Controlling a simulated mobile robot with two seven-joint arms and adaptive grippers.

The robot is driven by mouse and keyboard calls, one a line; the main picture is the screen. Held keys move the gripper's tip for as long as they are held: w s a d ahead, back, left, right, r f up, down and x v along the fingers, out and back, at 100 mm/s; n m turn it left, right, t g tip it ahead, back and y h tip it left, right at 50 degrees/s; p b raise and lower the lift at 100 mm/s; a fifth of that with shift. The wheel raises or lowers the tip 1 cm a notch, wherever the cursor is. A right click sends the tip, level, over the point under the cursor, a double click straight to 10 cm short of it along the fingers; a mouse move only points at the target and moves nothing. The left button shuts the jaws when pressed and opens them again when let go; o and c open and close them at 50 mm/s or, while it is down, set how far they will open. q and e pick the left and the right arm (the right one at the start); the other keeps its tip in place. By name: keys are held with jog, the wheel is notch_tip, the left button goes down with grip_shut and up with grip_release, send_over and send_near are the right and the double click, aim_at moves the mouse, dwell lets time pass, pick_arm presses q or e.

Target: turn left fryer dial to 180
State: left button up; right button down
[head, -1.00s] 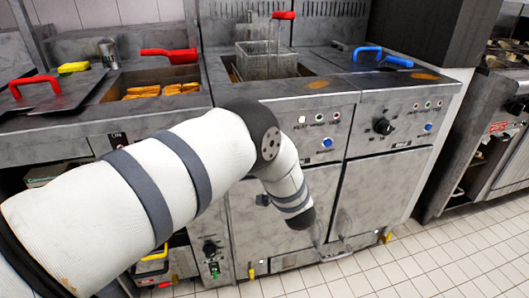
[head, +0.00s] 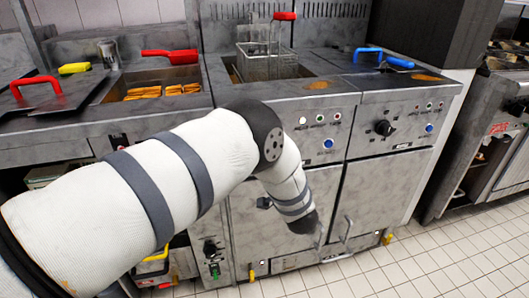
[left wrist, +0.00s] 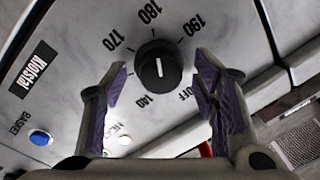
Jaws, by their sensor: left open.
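In the left wrist view the black fryer dial (left wrist: 157,66) sits on the grey panel, ringed by the marks 140, 170, 180, 190 and OFF. A white line on its face lies roughly along the direction of 180; I cannot tell which end is the pointer. My left gripper (left wrist: 159,72) is open, with one purple-padded finger on each side of the dial and a visible gap at both sides. In the head view my left arm covers this dial and the gripper. The left fryer's front panel (head: 320,120) shows beside the arm. My right gripper is not in view.
The right fryer dial (head: 384,127) is uncovered. A wire basket (head: 268,62) with a red handle stands in the left fryer. A blue button (left wrist: 40,137) lies beside the dial on the panel. The tiled floor (head: 430,255) at right is clear.

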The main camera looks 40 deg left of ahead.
pick_arm(q)
jog(key=v, duration=1.1)
jog(key=shift+d, duration=0.15)
jog(key=shift+s, duration=0.1)
jog(key=s+d+f+m+g+h+p, duration=0.2)
jog(key=s+f+m+g+h+p, duration=0.2)
jog(key=s+f+h, duration=1)
jog(key=s+d+n+g+p, duration=0.1)
jog(key=s+g, duration=0.8)
jog(key=s, duration=2.3)
jog(key=shift+s+d+g+h+p, duration=0.25)
jog(key=shift+d+g+h+p, duration=0.05)
jog(key=shift+d, duration=0.55)
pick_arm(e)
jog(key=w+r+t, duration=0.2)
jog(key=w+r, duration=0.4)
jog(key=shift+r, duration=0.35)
